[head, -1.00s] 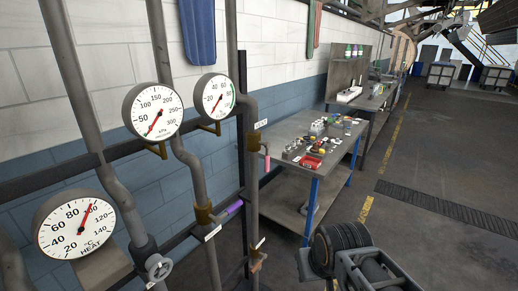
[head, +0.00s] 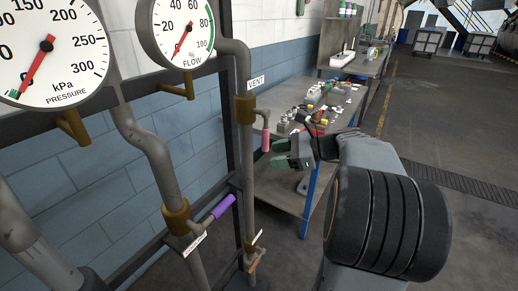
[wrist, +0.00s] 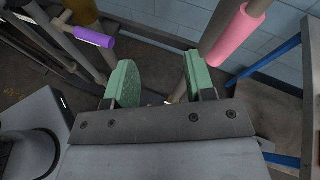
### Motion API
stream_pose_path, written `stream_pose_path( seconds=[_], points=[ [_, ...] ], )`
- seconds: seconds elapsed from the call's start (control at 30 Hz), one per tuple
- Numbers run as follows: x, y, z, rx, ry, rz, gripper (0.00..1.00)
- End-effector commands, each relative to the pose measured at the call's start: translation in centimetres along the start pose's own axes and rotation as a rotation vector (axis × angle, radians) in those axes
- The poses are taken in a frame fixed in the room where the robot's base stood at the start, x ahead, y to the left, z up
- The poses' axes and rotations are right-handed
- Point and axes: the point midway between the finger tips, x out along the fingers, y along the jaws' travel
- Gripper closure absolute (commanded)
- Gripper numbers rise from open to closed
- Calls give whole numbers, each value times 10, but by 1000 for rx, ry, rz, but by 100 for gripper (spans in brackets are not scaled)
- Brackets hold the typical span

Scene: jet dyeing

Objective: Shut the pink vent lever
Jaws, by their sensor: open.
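The pink vent lever (head: 266,139) hangs down from a brass valve (head: 245,109) on a grey pipe, under a white VENT label (head: 256,82). My gripper (head: 275,153) is open and empty, with green-padded fingers, close to the lever's lower end in the head view. In the wrist view the pink lever (wrist: 238,36) is at the upper right, just beyond the right finger and not between the fingers of my gripper (wrist: 157,84). I cannot tell whether the finger touches it.
A purple lever (head: 223,207) sits on a lower brass valve to the left, and a copper-coloured lever (head: 254,264) is below. Pressure (head: 50,55) and flow (head: 184,30) gauges stand at left. A cluttered workbench (head: 285,135) is behind my gripper. Floor at right is open.

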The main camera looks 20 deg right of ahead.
Motion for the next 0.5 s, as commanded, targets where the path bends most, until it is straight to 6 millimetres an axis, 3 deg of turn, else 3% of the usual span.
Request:
stream_pose_path(
  seconds=[0.03, 0.27, 0.37, 0.5],
  points=[
    [-12, -14, -15, 71, -64, -53, 50],
    [-56, -49, -25, 238, -273, -179, 50],
    [-56, -56, -23, 257, -304, -192, 50],
    [-37, -61, -16, 261, -310, -192, 50]
  ],
)
